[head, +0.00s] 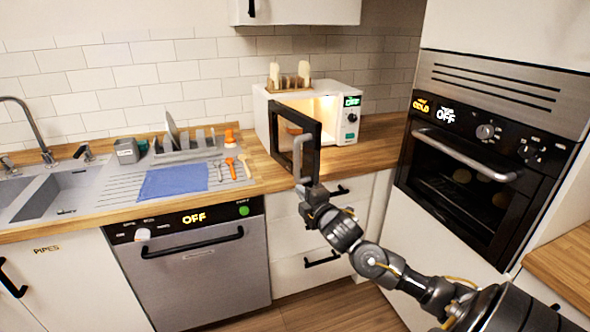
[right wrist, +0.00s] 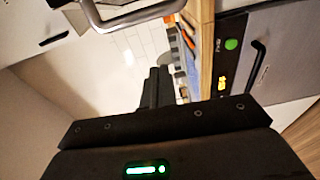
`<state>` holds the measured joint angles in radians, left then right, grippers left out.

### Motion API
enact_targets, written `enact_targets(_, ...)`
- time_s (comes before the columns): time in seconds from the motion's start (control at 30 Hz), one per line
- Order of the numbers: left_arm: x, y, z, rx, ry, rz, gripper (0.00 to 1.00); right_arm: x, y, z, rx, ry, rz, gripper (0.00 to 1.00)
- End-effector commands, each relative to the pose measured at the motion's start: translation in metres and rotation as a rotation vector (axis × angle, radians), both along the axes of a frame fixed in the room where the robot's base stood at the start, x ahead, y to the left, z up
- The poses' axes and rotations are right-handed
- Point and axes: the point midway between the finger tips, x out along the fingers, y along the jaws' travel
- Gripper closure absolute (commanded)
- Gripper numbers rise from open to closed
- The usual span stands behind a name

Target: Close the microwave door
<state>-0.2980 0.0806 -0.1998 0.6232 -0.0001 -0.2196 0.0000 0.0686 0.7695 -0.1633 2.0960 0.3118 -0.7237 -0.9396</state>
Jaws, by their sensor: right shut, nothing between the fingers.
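The white microwave (head: 350,122) stands on the wooden counter, lit inside. Its dark-framed door (head: 278,128) is open and swung out toward me, with a grey bar handle (head: 298,152) on its outer side. My right gripper (head: 305,188) is shut and empty, just below the handle's lower end at the counter's front edge; I cannot tell whether it touches the door. In the right wrist view the dark fingers (right wrist: 154,87) are together, and a metal bar handle (right wrist: 135,18) crosses the top. My left gripper is not in view.
A rack with toast (head: 290,78) sits on the microwave. Left of the door are orange-handled utensils (head: 230,163), a blue cloth (head: 173,181), a dish rack (head: 182,148) and the sink (head: 62,190). A dishwasher (head: 190,275) is below; an oven (head: 480,150) stands right.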

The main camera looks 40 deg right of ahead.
Motion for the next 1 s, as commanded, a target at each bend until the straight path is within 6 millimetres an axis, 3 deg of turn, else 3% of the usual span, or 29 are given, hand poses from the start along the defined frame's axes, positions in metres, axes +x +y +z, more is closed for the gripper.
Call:
enact_targets(0.1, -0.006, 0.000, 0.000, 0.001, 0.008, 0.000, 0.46, -0.004, 0.006, 0.021, -0.033, -0.027, 0.015, 1.00)
enact_targets(0.37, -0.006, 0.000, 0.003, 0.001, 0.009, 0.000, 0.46, 0.004, 0.004, 0.025, -0.036, -0.031, 0.015, 1.00)
enact_targets(0.87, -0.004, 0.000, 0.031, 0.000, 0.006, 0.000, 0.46, 0.097, -0.013, 0.026, -0.033, -0.030, 0.015, 1.00)
enact_targets(1.0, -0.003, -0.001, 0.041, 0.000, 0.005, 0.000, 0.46, 0.095, -0.036, 0.025, -0.037, -0.028, 0.013, 1.00)
